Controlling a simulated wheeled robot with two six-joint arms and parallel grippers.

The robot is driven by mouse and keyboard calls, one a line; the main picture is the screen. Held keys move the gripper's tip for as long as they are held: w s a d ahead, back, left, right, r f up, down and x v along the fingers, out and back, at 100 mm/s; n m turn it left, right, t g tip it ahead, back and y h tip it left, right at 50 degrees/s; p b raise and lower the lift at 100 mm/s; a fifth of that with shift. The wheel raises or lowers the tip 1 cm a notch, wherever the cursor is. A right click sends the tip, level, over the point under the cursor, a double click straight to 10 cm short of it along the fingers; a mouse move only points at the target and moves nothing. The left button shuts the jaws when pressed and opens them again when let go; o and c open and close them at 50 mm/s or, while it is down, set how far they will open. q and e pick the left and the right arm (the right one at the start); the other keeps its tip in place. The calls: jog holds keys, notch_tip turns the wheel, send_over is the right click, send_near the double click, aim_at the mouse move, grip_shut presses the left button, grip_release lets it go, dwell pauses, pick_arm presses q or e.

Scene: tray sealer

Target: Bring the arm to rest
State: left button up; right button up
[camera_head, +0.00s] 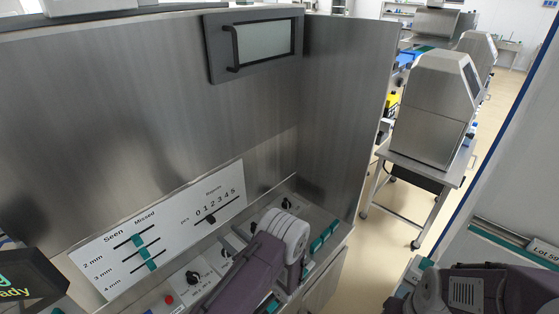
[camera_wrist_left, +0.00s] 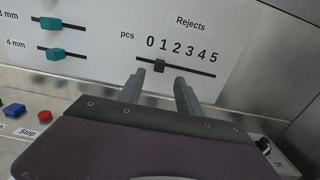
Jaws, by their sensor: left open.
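My left arm reaches in from the bottom of the head view over the control ledge; its fingertips are hidden there behind the wrist. In the wrist view my left gripper (camera_wrist_left: 158,78) is open, with two grey fingers apart and nothing between them. They point at the white panel (camera_wrist_left: 100,60), just below the dark Rejects slider knob (camera_wrist_left: 160,66), which stands near the 1. I cannot tell how far the tips are from the panel. My right arm (camera_head: 480,290) shows at the bottom right; its gripper is out of view.
Teal sliders (camera_head: 143,252) sit on the panel's left part. The ledge carries a red button (camera_head: 169,299), a blue button (camera_wrist_left: 14,110) and black knobs. A steel side wall (camera_head: 345,110) rises to the right. Beyond it are open floor and a steel machine on a cart (camera_head: 432,110).

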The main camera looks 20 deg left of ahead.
pick_arm(q)
jog(key=a+r+n+g+y, duration=0.1)
jog(key=a+r+n+g, duration=0.3)
jog(key=r, duration=0.7)
jog(key=s+a+r+n+g+h, duration=0.3)
jog(key=s+n+g, duration=0.2)
jog(key=s+n, duration=0.45)
jog(key=s+d+f+n+g+h, duration=0.1)
jog(key=s+d+f+n+h, duration=0.1)
jog(key=s+d+f+h, duration=0.3)
jog(key=s+d+n+g+h, duration=0.1)
jog(key=s+d+n+h, duration=0.1)
jog(key=s, duration=0.5)
jog(key=w+d+f+n+t+h, duration=0.1)
jog(key=d+f+n+t+h, duration=0.1)
jog(key=d, duration=0.4)
jog(key=w+d+f+n+t+h, duration=0.2)
jog(key=d+n+h, duration=0.2)
jog(key=d, duration=0.3)
jog(key=shift+w+f+h, duration=0.2)
jog(key=shift+w+h, duration=0.1)
jog(key=shift+h, duration=0.3)
